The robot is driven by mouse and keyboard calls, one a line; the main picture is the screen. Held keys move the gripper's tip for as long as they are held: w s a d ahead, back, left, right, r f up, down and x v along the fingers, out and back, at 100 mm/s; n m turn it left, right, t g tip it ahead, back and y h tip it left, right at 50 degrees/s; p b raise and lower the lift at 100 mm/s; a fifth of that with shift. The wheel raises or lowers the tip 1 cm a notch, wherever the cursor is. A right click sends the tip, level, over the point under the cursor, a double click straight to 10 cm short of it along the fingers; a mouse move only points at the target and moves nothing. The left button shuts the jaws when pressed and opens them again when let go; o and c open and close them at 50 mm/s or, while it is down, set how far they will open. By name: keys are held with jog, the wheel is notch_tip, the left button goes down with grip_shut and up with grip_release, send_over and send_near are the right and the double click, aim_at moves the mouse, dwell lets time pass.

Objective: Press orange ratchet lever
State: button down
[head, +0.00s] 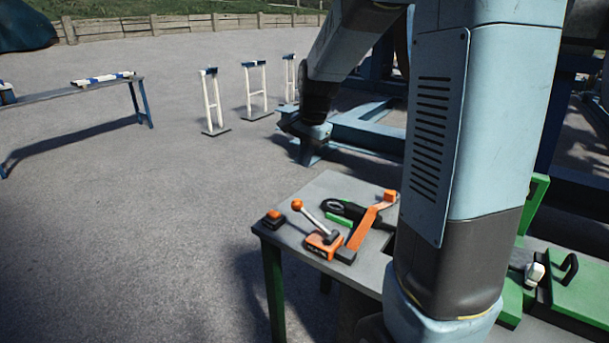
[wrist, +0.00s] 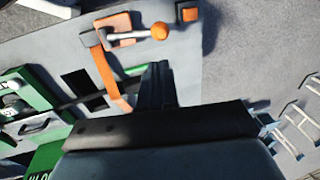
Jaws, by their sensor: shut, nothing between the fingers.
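The orange ratchet lever (head: 371,224) is a long flat bar on the grey worktable (head: 285,240). It slants from a dark pivot near the front to a raised orange block at its far end. In the wrist view the orange lever (wrist: 104,72) lies left of my gripper (wrist: 158,68). My gripper's dark fingers are shut and empty, pointing over the table, apart from the lever in the picture; their height above the table is unclear. In the head view I cannot make out the fingers clearly.
A white rod with an orange ball knob (head: 297,204) rises from an orange base (head: 318,243) beside the lever. An orange button block (head: 273,219) sits at the table's left corner. Green equipment (head: 580,285) stands at the right. White stands (head: 213,100) are far behind on open ground.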

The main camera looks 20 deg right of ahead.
aim_at(298, 201)
jog(key=f, duration=0.4)
jog(key=w+f, duration=0.1)
jog(key=f, duration=0.3)
jog(key=w+a+f, duration=0.1)
jog(key=f, duration=0.4)
jog(key=shift+w, duration=0.15)
